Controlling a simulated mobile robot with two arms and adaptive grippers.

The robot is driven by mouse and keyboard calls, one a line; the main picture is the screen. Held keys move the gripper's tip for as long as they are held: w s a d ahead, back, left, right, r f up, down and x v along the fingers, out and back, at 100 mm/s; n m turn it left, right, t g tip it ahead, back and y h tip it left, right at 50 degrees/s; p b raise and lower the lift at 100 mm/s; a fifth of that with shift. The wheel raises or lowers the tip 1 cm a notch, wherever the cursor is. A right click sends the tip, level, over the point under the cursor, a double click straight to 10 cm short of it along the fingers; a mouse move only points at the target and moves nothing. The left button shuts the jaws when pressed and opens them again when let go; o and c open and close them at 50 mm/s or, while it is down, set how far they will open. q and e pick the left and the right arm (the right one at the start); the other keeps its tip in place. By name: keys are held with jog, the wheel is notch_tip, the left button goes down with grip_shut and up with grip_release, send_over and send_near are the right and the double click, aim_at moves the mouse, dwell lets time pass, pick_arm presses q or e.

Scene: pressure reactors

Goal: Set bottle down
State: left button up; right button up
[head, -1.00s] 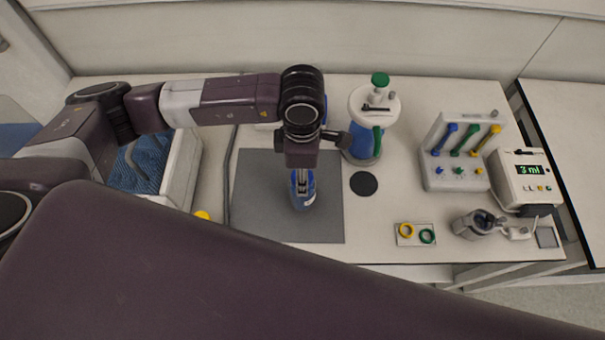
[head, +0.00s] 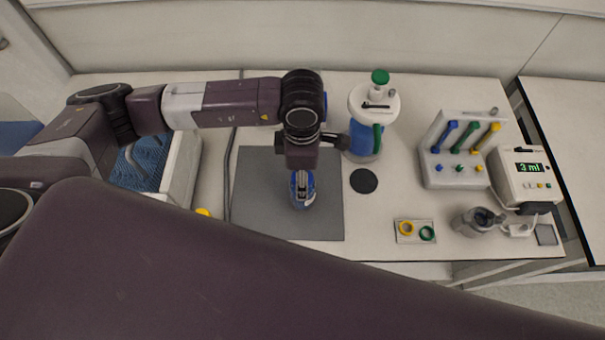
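A blue bottle (head: 307,199) is over the dark grey mat (head: 265,215), near its middle right. My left gripper (head: 302,180) points down right above the bottle, with its fingers at the bottle's top. The wrist and gripper body cover the upper part of the bottle, and I cannot tell from this view whether the fingers grip it or whether its base touches the mat. My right gripper is not in view.
A blue and white vessel with a green knob (head: 380,78) stands behind right of the mat, beside a black disc (head: 364,181). A valve rack (head: 455,170), a "3 ml" display box (head: 522,190), a metal cup (head: 475,222) and a ring plate (head: 416,241) stand right. A blue-lined bin (head: 180,170) is left.

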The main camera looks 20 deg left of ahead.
pick_arm(q)
jog(key=shift+r, duration=0.3)
notch_tip(320, 180, up, 12)
jog(key=b, duration=0.2)
jog(key=shift+f, duration=0.15)
